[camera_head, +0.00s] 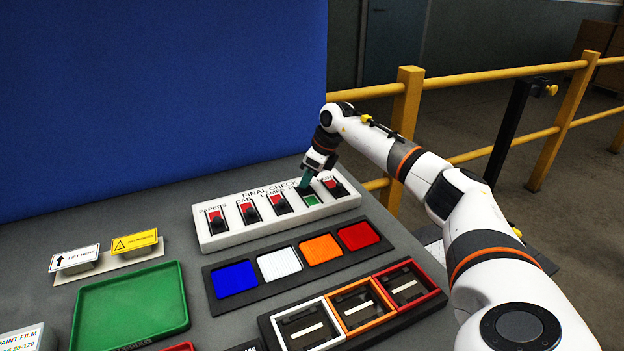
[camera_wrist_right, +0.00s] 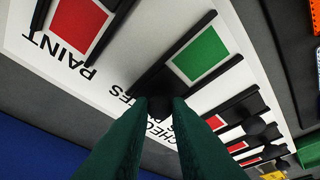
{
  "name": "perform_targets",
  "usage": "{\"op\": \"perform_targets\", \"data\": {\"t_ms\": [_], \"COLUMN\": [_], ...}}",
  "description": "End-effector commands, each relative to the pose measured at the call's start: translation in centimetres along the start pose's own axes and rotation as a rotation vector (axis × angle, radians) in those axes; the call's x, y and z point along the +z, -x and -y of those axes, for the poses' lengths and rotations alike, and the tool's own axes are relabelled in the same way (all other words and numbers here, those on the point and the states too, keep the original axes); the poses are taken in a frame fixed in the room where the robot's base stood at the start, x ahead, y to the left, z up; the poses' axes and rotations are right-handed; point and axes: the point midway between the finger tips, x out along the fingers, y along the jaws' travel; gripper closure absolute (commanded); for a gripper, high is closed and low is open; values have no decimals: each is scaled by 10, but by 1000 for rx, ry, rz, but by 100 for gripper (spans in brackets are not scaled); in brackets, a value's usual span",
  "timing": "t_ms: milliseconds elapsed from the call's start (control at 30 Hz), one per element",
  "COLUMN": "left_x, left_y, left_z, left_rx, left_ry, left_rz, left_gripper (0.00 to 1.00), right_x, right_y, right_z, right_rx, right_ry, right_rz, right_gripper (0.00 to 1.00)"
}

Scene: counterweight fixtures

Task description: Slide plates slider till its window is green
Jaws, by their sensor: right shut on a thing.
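The white FINAL CHECK panel (camera_head: 240,238) carries a row of sliders. The plates slider's window (camera_head: 312,200) is green; it also shows green in the right wrist view (camera_wrist_right: 201,53). My right gripper (camera_head: 305,183) is at this slider's far end, with its green fingers pointing down. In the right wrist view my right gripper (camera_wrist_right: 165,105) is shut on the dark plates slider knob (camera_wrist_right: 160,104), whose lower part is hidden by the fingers. The plates label is partly covered. My left gripper is not in view.
The neighbouring paint slider (camera_head: 335,185) shows a red window, as do the three sliders to the left. In front stand a dark tray of coloured squares (camera_head: 262,293) and framed bins (camera_head: 352,308). A green tray (camera_head: 130,308) lies at left.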

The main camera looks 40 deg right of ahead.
Motion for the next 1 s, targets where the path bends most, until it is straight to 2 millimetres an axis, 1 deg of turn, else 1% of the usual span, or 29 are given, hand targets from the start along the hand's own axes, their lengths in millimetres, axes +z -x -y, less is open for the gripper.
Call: {"op": "perform_targets", "data": {"t_ms": [33, 300, 333, 400, 467, 767, 867, 1000], "left_x": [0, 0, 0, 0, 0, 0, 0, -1], "left_y": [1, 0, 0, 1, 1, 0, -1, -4], "left_z": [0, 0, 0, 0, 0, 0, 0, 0], "left_rx": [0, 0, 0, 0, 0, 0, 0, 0], "left_ry": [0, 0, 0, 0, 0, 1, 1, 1], "left_rz": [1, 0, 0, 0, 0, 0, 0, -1], "left_gripper": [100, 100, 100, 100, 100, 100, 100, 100], "right_x": [-3, -3, -3, -3, -3, -2, -2, -2], "right_y": [1, 2, 2, 2, 2, 2, 10, 34], "right_z": [-3, -4, -4, -4, -4, -3, -3, -3], "right_rx": [7, 11, 11, 11, 10, 6, 7, 8], "right_ry": [0, 1, 1, 1, 1, 1, 1, 2], "right_rz": [-5, -7, -8, -7, -6, -4, -4, -6], "right_gripper": [100, 100, 82, 70, 61, 61, 61, 61]}}
